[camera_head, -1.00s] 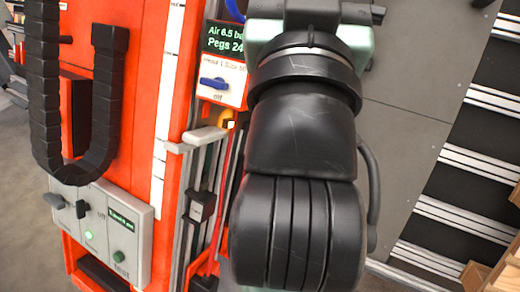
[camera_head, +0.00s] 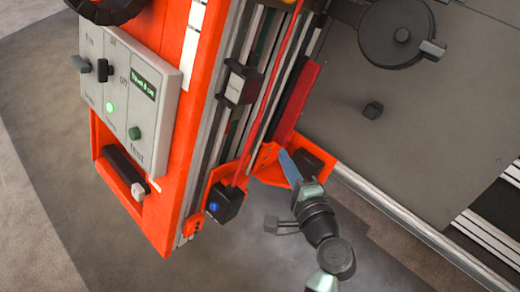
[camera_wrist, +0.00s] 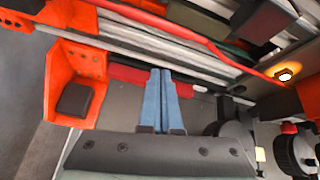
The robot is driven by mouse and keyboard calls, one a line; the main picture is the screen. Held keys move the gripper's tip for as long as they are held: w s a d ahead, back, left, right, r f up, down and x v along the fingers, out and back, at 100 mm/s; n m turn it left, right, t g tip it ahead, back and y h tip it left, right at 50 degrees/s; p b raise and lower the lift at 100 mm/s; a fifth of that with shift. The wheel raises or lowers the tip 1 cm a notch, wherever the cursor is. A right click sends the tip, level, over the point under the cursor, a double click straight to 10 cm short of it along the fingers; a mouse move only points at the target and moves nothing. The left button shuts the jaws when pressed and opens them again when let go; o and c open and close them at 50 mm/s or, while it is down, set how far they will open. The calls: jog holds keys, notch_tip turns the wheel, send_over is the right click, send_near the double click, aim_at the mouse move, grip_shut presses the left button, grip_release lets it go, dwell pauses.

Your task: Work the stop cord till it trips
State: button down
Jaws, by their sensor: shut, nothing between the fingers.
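The stop cord (camera_head: 269,100) is a thin red line. In the head view it runs down along the grey rails to a black switch box (camera_head: 225,203) with a blue button. In the wrist view a red cord (camera_wrist: 190,33) slants across the top, beyond my fingertips. My gripper (camera_head: 284,154), with blue fingers, is to the right of the cord's lower part in the head view. In the wrist view my gripper (camera_wrist: 160,73) has its fingers shut together and empty. The cord appears apart from them. Whether the switch has tripped cannot be told.
An orange bracket (camera_head: 264,166) with a black block stands close by my fingers; it also shows in the wrist view (camera_wrist: 60,85). The red machine post (camera_head: 200,100) carries a control panel (camera_head: 130,90) with a lit green lamp. A grey panel (camera_head: 430,130) is at right.

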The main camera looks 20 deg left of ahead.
aim_at(243, 155)
jog(key=w+a+f+m+b, duration=0.3)
jog(key=w+a+f, duration=0.2)
jog(key=w+a, duration=0.1)
jog(key=shift+t, duration=0.3)
jog(key=shift+s+a+r+p, duration=0.2)
jog(key=shift+s+a+r, duration=0.15)
jog(key=shift+s+r, duration=0.4)
jog(key=shift+s+a+r+p, duration=0.25)
jog(key=shift+s+r, duration=0.3)
jog(key=shift+s, duration=0.3)
jog(key=s+r+p, duration=0.1)
jog(key=s+a+p, duration=0.1)
jog(key=s, duration=0.1)
jog(key=s+r+p, duration=0.1)
jog(key=p, duration=0.1)
jog(key=shift+s+a+r, duration=0.2)
jog(key=shift+a+r, duration=0.15)
jog(key=shift+a, duration=0.05)
jog(key=shift+s+a, duration=0.15)
jog(key=shift+s, duration=0.05)
